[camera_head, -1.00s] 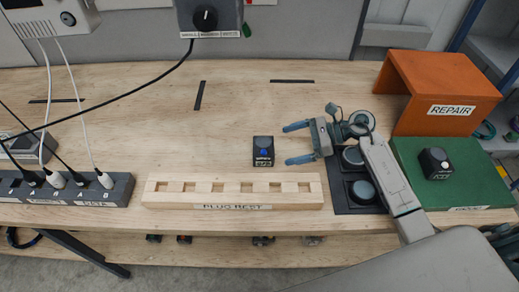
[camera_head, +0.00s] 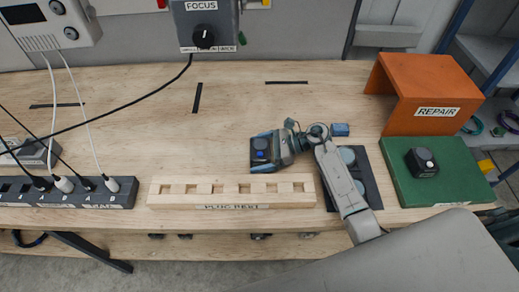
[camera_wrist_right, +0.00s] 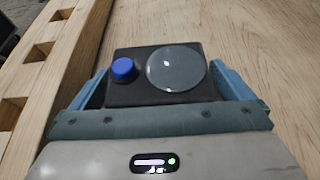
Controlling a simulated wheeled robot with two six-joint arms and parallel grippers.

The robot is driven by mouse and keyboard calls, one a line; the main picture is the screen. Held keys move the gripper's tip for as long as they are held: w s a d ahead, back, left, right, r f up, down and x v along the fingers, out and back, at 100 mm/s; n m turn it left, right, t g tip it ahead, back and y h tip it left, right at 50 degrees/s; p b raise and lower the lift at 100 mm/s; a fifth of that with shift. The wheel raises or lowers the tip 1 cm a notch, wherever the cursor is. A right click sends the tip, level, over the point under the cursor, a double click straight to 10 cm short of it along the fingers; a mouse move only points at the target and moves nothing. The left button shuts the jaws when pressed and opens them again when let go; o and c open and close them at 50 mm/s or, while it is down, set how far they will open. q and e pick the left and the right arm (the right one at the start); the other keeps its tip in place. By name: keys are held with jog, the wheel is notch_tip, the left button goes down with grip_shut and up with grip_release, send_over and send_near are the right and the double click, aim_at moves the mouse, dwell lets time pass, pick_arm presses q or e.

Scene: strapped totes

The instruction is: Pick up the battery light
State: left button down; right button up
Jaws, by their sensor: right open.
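A small black box light with a blue button and a round grey lens (camera_wrist_right: 155,75) stands on the wooden table, behind the plug rest. It also shows in the head view (camera_head: 262,152). My right gripper (camera_head: 264,150) is open around it, with a blue finger on each side. In the right wrist view the fingers (camera_wrist_right: 165,92) flank the box, with narrow gaps at its sides. A similar black device (camera_head: 422,161) with a pale button sits on the green mat at the right. My left gripper is not in view.
The wooden plug rest (camera_head: 232,190) lies in front of the light. A dark mat with round discs (camera_head: 352,181) lies under my right arm. An orange REPAIR stand (camera_head: 425,90) is at the right. A power strip (camera_head: 120,190) and cables are at the left. The table's middle is clear.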

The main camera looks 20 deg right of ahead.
jog(key=c, duration=1.3)
